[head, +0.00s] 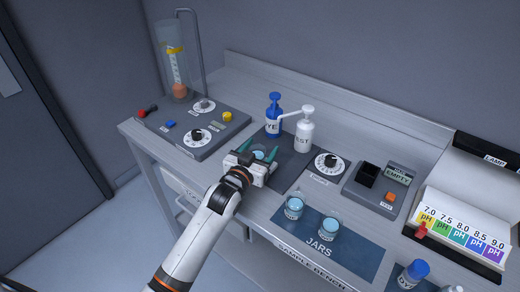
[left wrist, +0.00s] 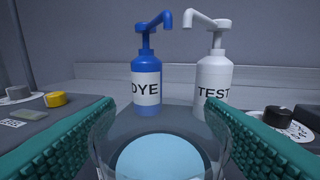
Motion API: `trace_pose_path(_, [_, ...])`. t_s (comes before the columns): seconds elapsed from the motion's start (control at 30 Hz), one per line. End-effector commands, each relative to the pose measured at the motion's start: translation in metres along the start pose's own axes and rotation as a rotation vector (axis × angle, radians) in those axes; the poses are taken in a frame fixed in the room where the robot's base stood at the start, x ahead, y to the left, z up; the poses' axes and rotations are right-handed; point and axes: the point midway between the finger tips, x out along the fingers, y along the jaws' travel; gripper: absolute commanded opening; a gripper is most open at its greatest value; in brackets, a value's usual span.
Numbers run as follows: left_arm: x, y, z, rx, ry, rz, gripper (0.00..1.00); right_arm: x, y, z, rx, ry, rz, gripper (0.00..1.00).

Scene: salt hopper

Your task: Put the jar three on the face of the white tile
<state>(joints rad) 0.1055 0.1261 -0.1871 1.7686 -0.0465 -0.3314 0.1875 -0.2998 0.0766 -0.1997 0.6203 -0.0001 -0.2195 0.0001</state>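My left gripper (head: 259,151) is over the dark plate in front of the two pump bottles. Its teal fingers are spread apart, with a clear jar of light-blue liquid (head: 258,155) between them. That jar fills the bottom middle of the left wrist view (left wrist: 160,160), and I see no clear grip on it. Two similar jars, one (head: 293,209) and another (head: 328,229), stand on the blue JARS mat (head: 345,250). No number is readable on any jar, so I cannot tell which is jar three. I cannot clearly identify the white tile. My right gripper is not in view.
A blue DYE bottle (head: 273,117) and white TEST bottle (head: 303,132) stand just behind the gripper. A dial (head: 328,164), a box marked EMPTY (head: 397,175) and a pH colour chart (head: 465,238) lie to the right. A blue-capped container (head: 413,273) stands at the front right.

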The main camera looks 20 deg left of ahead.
Motion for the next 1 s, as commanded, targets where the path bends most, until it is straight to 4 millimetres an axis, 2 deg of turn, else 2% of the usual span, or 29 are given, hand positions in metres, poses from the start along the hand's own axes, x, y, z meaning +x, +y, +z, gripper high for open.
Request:
trace_pose_path(0.27, [-0.001, 0.000, 0.004, 0.000, -0.001, 0.000, 0.64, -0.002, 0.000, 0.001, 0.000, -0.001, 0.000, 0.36])
trace_pose_path(0.33, [-0.008, 0.000, 0.001, 0.000, 0.001, 0.000, 0.64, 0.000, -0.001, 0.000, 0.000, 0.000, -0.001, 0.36])
trace_pose_path(0.8, [-0.100, 0.000, 0.001, 0.000, 0.002, -0.001, 0.64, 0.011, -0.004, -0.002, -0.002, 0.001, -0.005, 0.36])
trace_pose_path(1.0, [-0.118, 0.000, 0.002, 0.001, 0.001, 0.000, 0.64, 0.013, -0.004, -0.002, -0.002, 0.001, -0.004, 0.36])
